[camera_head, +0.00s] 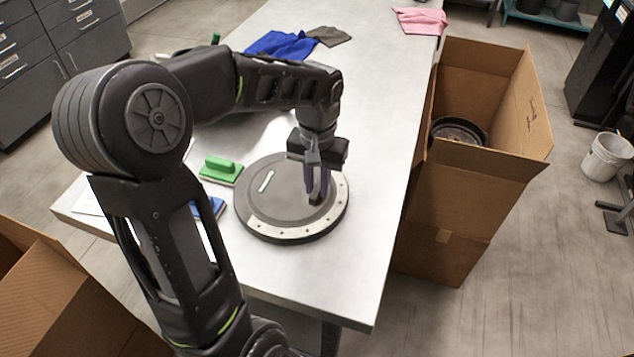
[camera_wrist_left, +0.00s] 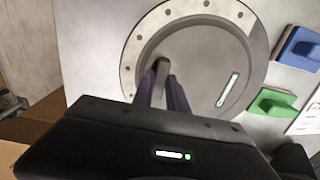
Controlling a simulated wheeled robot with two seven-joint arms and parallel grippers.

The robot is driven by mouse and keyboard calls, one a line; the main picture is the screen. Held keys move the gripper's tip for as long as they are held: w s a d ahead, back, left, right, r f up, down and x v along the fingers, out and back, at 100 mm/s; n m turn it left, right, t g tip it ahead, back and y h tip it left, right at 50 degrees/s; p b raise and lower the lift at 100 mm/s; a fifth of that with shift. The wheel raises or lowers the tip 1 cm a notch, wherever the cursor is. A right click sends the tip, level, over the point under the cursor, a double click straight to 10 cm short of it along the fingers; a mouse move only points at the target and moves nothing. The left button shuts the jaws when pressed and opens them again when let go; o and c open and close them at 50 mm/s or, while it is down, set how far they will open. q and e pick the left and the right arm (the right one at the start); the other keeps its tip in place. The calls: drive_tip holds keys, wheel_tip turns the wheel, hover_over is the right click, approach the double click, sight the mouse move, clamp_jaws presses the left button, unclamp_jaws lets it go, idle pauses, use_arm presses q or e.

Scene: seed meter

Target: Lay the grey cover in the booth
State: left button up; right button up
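The round grey cover (camera_head: 283,200) lies flat on the table; it also shows in the left wrist view (camera_wrist_left: 205,62). It has a pale rim with small dark holes, a light strip label and a small dark handle (camera_wrist_left: 160,76). My left gripper (camera_head: 317,194) points down at the cover's right side. Its purple fingers (camera_wrist_left: 163,88) are close together with the handle between them, and look shut on it. The cover appears to rest on the table. I cannot make out a booth for certain. My right gripper is not in view.
A green block (camera_head: 221,169) and a blue one (camera_head: 208,208) lie left of the cover. Blue (camera_head: 280,45) and pink (camera_head: 420,20) cloths lie farther back. An open cardboard box (camera_head: 450,205) stands right of the table (camera_head: 372,130), holding a dark round part (camera_head: 460,130).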

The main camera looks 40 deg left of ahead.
use_arm(q)
drive_tip(key=o, duration=0.4)
drive_tip(key=shift+r, duration=0.1)
wheel_tip(320, 180, up, 12)
drive_tip(key=shift+d+r, duration=0.1)
idle(0.4)
idle(0.5)
